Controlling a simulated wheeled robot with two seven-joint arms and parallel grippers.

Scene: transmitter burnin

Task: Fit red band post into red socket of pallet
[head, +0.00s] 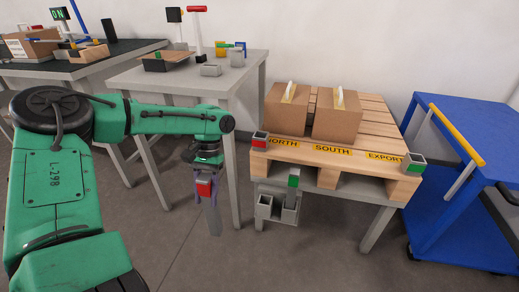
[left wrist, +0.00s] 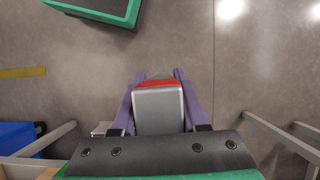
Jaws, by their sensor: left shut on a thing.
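My left gripper (head: 204,190) is shut on the red band post (head: 213,220), a grey bar with a red band near the top, which hangs downward above the floor, left of the pallet. In the left wrist view the post (left wrist: 158,110) sits between the purple fingers (left wrist: 158,88), its red band just beyond its grey end. The wooden pallet (head: 335,172) rests on a stand. Its red socket (head: 260,139) is at the front left corner, by the NORTH label, up and right of the gripper, apart from the post. My right gripper is not seen.
A green socket (head: 415,163) is at the pallet's front right corner. A green band post (head: 293,180) stands in a grey holder (head: 264,206) below the pallet's front. Two cartons (head: 336,118) sit on the pallet. A grey table (head: 240,90) is behind, a blue cart (head: 465,135) right.

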